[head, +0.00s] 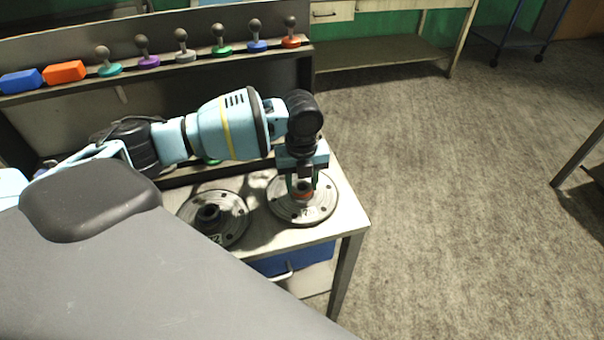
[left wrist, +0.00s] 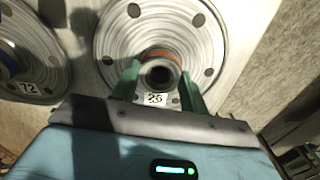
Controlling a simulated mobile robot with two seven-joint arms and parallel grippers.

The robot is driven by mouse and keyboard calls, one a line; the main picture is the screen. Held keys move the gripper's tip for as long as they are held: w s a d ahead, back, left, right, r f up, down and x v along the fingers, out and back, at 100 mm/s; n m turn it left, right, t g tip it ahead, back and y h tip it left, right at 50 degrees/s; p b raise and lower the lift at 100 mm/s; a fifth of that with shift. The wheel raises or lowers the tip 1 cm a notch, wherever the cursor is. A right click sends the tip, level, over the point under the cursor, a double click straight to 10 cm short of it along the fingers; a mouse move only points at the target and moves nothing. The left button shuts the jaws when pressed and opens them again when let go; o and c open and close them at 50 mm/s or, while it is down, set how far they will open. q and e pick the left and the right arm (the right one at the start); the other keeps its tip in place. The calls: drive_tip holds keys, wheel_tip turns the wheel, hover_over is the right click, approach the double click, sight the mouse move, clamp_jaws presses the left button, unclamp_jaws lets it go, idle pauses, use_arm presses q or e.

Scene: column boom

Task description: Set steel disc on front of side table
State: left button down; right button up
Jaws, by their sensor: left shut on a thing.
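A round grey steel disc (head: 276,208) with bolt holes and a raised hub is at the right end of the side table (head: 348,221). It also shows in the left wrist view (left wrist: 208,47), with a number label and an orange ring around the hub. My left gripper (head: 302,185) points down and is shut on this hub, one green finger on each side (left wrist: 157,80). Whether the disc rests on the tabletop or hangs just above it, I cannot tell. My right gripper is not in view.
A second flanged disc (head: 236,222), labelled 72 in the left wrist view (left wrist: 30,50), lies close to the left. Behind, a shelf (head: 130,84) carries several coloured knobbed pieces and blocks. A blue drawer (head: 310,257) sits under the tabletop. The floor to the right is clear.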

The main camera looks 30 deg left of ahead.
use_arm(q)
drive_tip(key=shift+w, duration=0.1)
idle(0.3)
drive_tip(key=c, duration=0.8)
unclamp_jaws()
drive_tip(key=shift+f, duration=0.15)
drive_tip(key=shift+c, duration=0.2)
drive_tip(key=shift+o, duration=0.4)
wheel_tip(320, 180, up, 12)
drive_tip(key=shift+p, duration=0.35)
